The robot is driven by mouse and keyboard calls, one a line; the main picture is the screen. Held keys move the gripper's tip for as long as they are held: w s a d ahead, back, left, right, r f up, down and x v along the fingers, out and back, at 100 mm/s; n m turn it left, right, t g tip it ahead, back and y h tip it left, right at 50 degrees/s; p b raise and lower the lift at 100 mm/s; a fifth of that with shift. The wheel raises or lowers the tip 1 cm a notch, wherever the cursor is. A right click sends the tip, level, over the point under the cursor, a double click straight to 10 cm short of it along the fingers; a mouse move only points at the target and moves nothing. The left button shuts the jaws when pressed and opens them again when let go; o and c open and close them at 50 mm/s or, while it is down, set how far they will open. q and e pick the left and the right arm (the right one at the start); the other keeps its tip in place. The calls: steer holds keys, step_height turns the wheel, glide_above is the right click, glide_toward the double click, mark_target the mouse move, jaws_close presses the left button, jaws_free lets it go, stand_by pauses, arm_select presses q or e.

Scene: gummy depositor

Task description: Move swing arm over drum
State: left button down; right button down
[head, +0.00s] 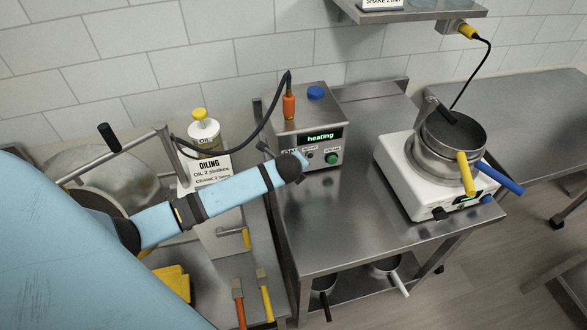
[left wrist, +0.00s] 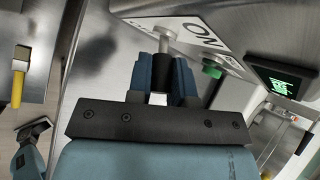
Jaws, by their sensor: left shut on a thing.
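The swing arm (head: 85,168) is a grey metal bar with a black handle (head: 109,137), at the left in the head view. It extends across the rim of a round metal drum (head: 100,190), which my blue arm partly covers. My left gripper (head: 303,158) is at the front of the heating control box (head: 308,112), away from the swing arm.
A black hose (head: 262,128) runs from the orange connector (head: 289,106) toward the swing arm. An oil bottle (head: 204,132) and oiling sign (head: 208,172) stand behind my arm. Brushes (head: 264,295) lie below it. A pot (head: 450,140) sits on a white heater (head: 400,165) at right.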

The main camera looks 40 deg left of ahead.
stand_by(0.3)
arm_select(q)
steer(key=c, duration=1)
jaws_free()
steer(key=shift+c, duration=0.2)
steer(key=shift+r, duration=0.1)
steer(key=b+v, duration=0.1)
steer(key=v, duration=1.2)
steer(key=shift+s+r, duration=0.25)
steer(key=shift+d+f, duration=0.1)
steer(key=shift+d, duration=0.05)
